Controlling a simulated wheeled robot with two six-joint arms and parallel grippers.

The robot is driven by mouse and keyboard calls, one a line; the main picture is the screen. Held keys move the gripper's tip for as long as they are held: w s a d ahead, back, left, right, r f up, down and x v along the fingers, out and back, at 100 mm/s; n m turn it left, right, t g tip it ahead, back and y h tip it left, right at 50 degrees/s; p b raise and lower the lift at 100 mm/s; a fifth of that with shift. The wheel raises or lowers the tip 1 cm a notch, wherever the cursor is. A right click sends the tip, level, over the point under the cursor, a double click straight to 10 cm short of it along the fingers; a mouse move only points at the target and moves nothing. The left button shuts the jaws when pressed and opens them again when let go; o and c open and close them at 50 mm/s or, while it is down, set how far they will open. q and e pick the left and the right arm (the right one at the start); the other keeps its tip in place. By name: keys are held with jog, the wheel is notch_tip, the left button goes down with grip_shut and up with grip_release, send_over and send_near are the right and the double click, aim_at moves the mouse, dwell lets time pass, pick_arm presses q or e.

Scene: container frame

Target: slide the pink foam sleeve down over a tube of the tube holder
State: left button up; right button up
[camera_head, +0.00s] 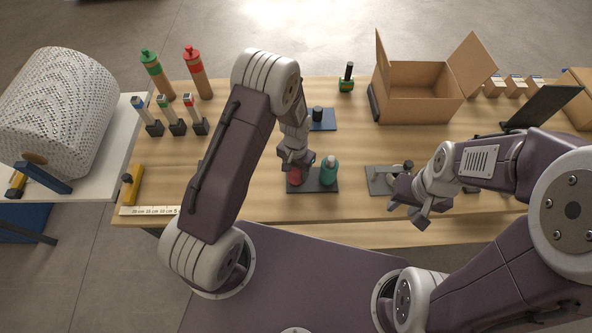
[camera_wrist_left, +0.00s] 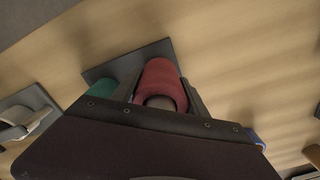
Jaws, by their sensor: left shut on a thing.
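The tube holder (camera_head: 312,187) is a dark flat plate near the table's front edge, also in the left wrist view (camera_wrist_left: 112,69). A teal sleeve (camera_head: 329,171) stands on its right side with a pale tube tip at its top. The pink foam sleeve (camera_head: 295,179) is at the plate's left side, and my left gripper (camera_head: 295,164) is shut on it from above. In the left wrist view the pink sleeve (camera_wrist_left: 162,75) lies between the fingers, with a grey rounded tube end at its near end. Its lower end is hard to see. My right gripper (camera_head: 412,213) looks open and empty at the front edge.
A grey plate with a metal fixture (camera_head: 382,181) lies right of the holder. A blue plate with a black knob (camera_head: 323,121) is behind it. An open cardboard box (camera_head: 418,100) stands at the back right. Several markers and bottles stand at the left.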

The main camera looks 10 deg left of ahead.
pick_arm(q)
jog(key=shift+f+b, duration=0.3)
jog(key=shift+f, duration=0.1)
jog(key=o, duration=1.4)
jog(key=o, duration=0.5)
notch_tip(320, 180, up, 7)
jog(key=p, duration=0.6)
jog(key=shift+r, duration=0.15)
jog(key=shift+f, duration=0.2)
